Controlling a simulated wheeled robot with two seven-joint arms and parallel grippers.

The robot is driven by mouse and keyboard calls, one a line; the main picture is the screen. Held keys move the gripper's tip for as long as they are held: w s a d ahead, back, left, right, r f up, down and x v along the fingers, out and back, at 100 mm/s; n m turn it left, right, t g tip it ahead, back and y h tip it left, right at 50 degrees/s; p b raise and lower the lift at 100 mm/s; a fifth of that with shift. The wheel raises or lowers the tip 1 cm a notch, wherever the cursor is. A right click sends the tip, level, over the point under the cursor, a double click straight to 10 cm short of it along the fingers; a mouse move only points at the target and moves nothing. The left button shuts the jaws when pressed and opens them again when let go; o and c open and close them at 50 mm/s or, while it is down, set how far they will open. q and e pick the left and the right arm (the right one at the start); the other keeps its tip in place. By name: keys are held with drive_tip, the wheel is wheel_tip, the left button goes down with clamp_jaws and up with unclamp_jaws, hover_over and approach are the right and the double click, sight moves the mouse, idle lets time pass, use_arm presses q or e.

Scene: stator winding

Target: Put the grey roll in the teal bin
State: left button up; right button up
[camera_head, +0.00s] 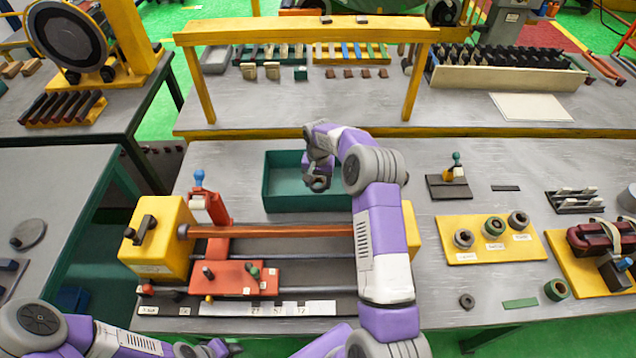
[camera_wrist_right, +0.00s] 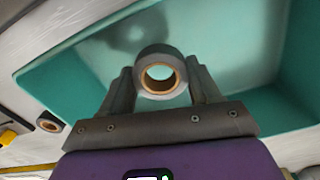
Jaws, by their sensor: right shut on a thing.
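My right gripper (camera_head: 318,180) is over the teal bin (camera_head: 282,185), near its right part. In the right wrist view my right gripper (camera_wrist_right: 160,88) is shut on the grey roll (camera_wrist_right: 160,54), a ring with a tan core held between the two fingertips. The teal bin (camera_wrist_right: 225,35) fills the view behind the roll, and a soft shadow falls on it. The roll appears above the bin floor; its exact height is unclear. In the head view the gripper mostly hides the roll. My left arm is at the bottom left; its fingertips cannot be made out clearly.
The winding fixture with a red carriage (camera_head: 235,278) and a copper-coloured bar (camera_head: 270,231) stands in front of the bin. A yellow board (camera_head: 480,252) with three rolls lies to the right. A green roll (camera_head: 556,290) and a dark ring (camera_head: 466,300) lie near the front edge.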

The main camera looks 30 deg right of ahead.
drive_tip(key=shift+f, duration=0.6)
drive_tip(key=shift+f+b, duration=0.55)
drive_tip(key=shift+f, duration=0.05)
drive_tip(key=o, duration=1.1)
drive_tip(key=shift+c, duration=0.2)
drive_tip(key=shift+r+p, duration=0.45)
drive_tip(key=shift+r, duration=0.05)
wheel_tip(320, 180, up, 12)
drive_tip(key=shift+r+p, duration=0.15)
drive_tip(key=shift+p, duration=0.15)
